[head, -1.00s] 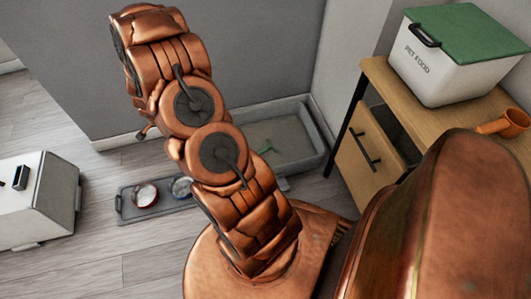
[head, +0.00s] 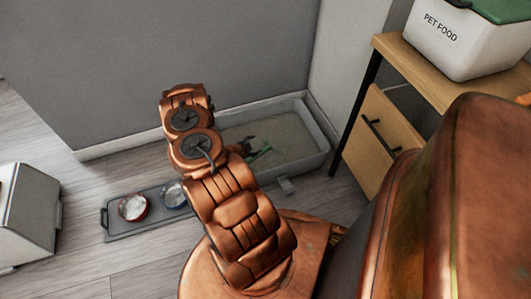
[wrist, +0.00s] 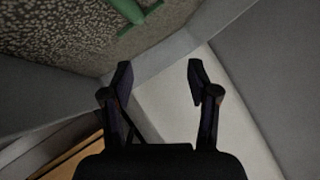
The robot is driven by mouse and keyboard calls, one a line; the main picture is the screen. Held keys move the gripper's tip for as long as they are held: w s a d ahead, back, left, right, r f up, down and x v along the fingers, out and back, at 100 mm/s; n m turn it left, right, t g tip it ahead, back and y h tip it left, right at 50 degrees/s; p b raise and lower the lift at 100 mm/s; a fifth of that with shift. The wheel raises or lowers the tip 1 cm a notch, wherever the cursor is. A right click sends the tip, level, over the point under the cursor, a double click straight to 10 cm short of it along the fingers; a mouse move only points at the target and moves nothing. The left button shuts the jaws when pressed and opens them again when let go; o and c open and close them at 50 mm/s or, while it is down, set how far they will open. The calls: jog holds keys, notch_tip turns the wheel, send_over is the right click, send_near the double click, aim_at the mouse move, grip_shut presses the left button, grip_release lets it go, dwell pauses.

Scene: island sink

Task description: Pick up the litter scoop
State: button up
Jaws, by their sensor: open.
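The green litter scoop (head: 262,153) lies in the grey litter tray (head: 321,152), on the litter, just right of my arm in the head view. Part of it also shows at the top edge of the wrist view (wrist: 141,18), where the rest is cut off. My gripper (wrist: 159,78) is open, with nothing between its fingers. In the wrist view the scoop is above and slightly left of the fingertips, apart from them. In the head view my arm hides most of the gripper.
A grey mat (head: 112,232) with a red bowl (head: 133,208) and a blue bowl (head: 173,194) lies left of my arm. A wooden cabinet (head: 385,135) bears a pet food bin (head: 450,42) at right. Walls stand close behind the tray. A grey-white bin (head: 30,215) stands at left.

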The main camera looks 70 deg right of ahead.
aim_at(265, 150)
jog(key=shift+g, duration=0.3)
jog(key=f+b, duration=0.1)
jog(key=s+f+b, duration=0.1)
jog(key=f, duration=0.1)
jog(key=f+b, duration=0.1)
jog(key=b, duration=0.1)
jog(key=shift+s+d+f, duration=0.15)
jog(key=shift+s+f, duration=0.15)
jog(key=shift+f+b, duration=0.65)
jog(key=shift+f, duration=0.1)
jog(key=shift+b+x, duration=0.35)
jog(key=shift+x, duration=0.65)
jog(key=x, duration=0.1)
jog(key=b+x, duration=0.2)
jog(key=x, duration=0.1)
jog(key=shift+w+f, duration=0.25)
jog(key=shift+s+d+f+b, duration=0.1)
jog(key=shift+d+f+b, duration=0.2)
jog(key=shift+d, duration=0.35)
jog(key=shift+r, duration=0.1)
grip_shut()
